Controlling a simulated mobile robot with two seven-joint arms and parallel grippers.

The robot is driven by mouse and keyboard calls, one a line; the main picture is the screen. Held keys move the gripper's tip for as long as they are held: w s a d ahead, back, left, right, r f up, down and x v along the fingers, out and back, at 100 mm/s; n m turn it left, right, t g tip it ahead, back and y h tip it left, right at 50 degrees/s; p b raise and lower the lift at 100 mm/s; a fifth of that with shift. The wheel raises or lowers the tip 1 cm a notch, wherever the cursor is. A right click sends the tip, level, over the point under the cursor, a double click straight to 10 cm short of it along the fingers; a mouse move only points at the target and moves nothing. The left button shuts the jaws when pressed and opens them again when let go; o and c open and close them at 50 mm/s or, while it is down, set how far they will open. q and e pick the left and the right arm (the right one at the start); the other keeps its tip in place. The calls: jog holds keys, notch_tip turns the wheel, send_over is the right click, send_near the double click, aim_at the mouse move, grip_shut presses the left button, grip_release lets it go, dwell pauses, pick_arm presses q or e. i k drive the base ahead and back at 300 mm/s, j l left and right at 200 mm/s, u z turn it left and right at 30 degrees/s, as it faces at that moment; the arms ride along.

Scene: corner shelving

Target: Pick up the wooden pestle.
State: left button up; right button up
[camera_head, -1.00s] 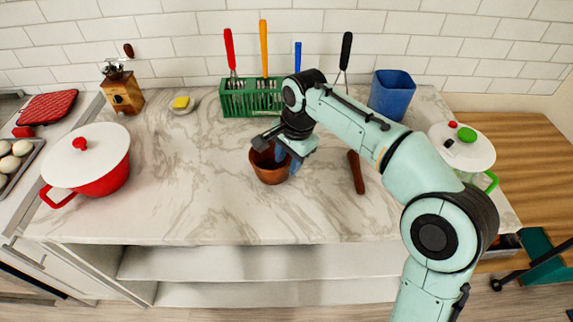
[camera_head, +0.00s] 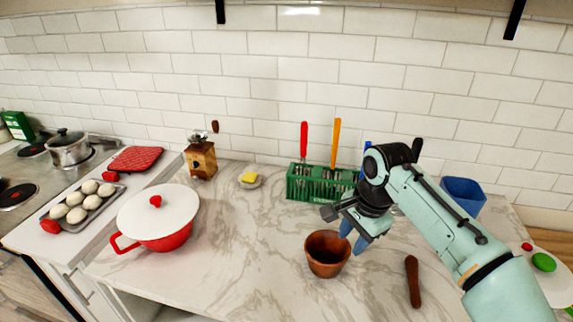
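The wooden pestle (camera_head: 413,281), a dark brown stick with a thicker lower end, lies on the marble counter at the lower right. A brown round mortar-like pot (camera_head: 327,254) stands to its left and looks empty inside. My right gripper (camera_head: 353,236) is by the right rim of this pot, to the upper left of the pestle. Its two blue fingertips are apart with nothing seen between them. Whether they touch the pot is unclear. My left gripper is out of view.
A green utensil rack (camera_head: 315,184) stands behind the gripper, partly hidden by my arm. A blue container (camera_head: 463,194) is at the back right. A white-lidded red pot (camera_head: 157,222) and an egg-like-bun tray (camera_head: 82,207) are left. The counter between red and brown pots is clear.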

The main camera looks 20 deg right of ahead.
aim_at(411, 264)
jog(key=k, duration=1)
